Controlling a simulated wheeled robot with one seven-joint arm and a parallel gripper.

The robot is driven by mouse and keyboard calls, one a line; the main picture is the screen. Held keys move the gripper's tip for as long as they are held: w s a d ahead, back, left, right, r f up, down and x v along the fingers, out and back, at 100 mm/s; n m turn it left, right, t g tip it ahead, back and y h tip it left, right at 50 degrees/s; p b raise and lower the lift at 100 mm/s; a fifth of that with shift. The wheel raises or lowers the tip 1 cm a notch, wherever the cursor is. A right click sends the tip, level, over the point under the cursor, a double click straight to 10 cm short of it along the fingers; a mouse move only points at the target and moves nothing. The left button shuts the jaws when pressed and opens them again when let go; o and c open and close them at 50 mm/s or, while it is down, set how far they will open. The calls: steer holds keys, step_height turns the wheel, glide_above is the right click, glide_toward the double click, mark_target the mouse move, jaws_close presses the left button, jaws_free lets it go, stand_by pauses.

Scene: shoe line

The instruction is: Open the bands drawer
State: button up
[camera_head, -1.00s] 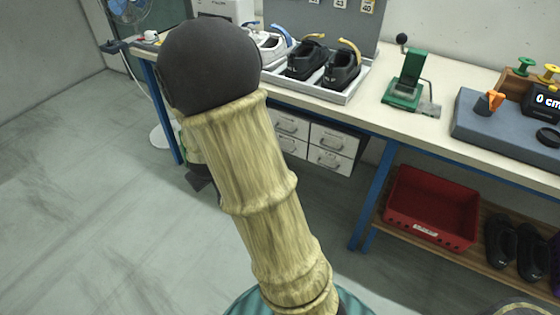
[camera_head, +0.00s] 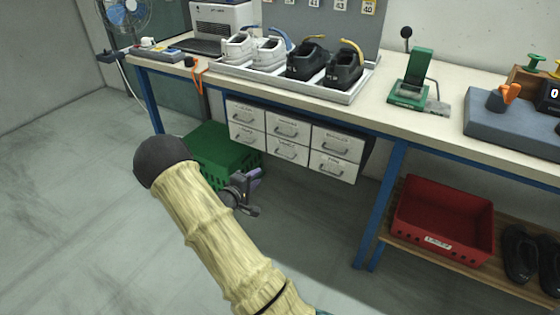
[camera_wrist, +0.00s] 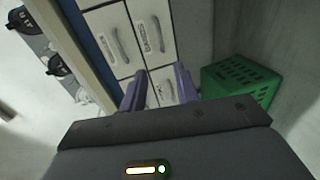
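A white drawer unit (camera_head: 290,140) hangs under the workbench, with two rows of small drawers. Each drawer front has a label and a grey handle. The labels are too small to read in the head view, so I cannot tell which is the bands drawer. All the drawers look shut. My gripper (camera_head: 250,185) is in front of and below the unit's left part, touching nothing that I can see. In the wrist view my gripper (camera_wrist: 160,85) has its two purple fingers apart and empty. They point toward the drawer fronts (camera_wrist: 155,30), which appear turned sideways.
A green crate (camera_head: 215,145) stands on the floor behind my gripper, left of the drawers. The workbench (camera_head: 400,122) carries a shoe tray (camera_head: 340,95) and a green press (camera_head: 412,85). A red bin (camera_head: 445,215) is on the lower shelf at right. The front floor is clear.

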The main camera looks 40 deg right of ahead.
steer(key=shift+d, duration=0.1)
steer(key=b+x, duration=0.4)
steer(key=x, duration=1.3)
steer(key=shift+b, duration=0.3)
steer(key=shift+d, duration=0.1)
jaws_close()
